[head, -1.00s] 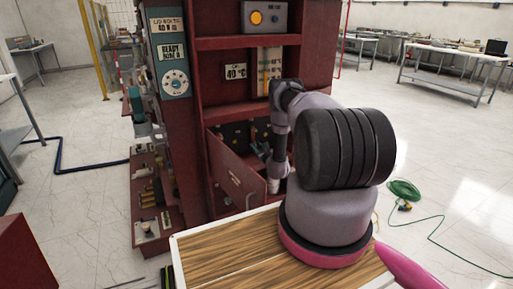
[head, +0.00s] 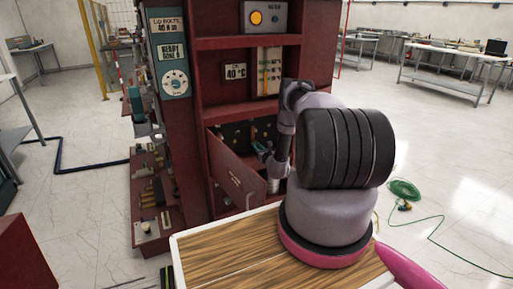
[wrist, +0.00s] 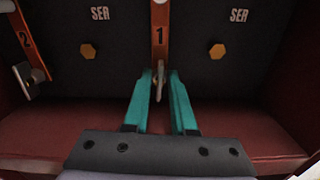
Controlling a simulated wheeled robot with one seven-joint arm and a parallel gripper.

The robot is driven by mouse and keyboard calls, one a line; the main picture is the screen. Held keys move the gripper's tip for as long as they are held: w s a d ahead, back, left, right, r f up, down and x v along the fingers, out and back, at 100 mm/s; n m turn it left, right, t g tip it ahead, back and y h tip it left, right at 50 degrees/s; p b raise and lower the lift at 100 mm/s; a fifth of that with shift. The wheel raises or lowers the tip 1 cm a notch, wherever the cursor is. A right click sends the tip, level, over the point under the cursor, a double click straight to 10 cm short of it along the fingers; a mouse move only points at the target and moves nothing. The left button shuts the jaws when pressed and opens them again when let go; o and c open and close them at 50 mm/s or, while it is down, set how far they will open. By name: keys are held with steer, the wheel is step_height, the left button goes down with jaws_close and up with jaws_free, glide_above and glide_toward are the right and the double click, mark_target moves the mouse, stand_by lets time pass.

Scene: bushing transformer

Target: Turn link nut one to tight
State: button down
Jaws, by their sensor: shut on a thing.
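Link one is an orange upright bar (wrist: 159,14) marked "1" on the dark panel, centred in the wrist view. A narrow silver piece (wrist: 160,78), which looks like link nut one, is at its lower end. My gripper (wrist: 160,73) has its teal fingers on either side of this piece and is shut on it. The nut's thread and how tight it sits cannot be seen. In the head view my gripper (head: 262,148) reaches into the open lower compartment of the red cabinet (head: 249,100); its fingertips are too small to tell apart there.
Link two (wrist: 36,60), an orange bar with a silver piece at its end, is at the left. A red ledge (wrist: 245,127) lies below the panel. The open red door (head: 233,177) stands close to my arm.

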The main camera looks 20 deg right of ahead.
steer(key=m, duration=0.3)
steer(key=shift+d+m, duration=0.2)
steer(key=shift+m, duration=0.2)
steer(key=m, duration=0.4)
steer(key=shift+f+m, duration=0.1)
steer(key=shift+m, duration=0.2)
steer(key=m, duration=0.4)
steer(key=shift+d+f, duration=0.1)
steer(key=m, duration=0.4)
steer(key=shift+f, duration=0.1)
steer(key=shift+m, duration=0.4)
steer(key=c, duration=1)
jaws_free()
steer(key=shift+s, duration=0.1)
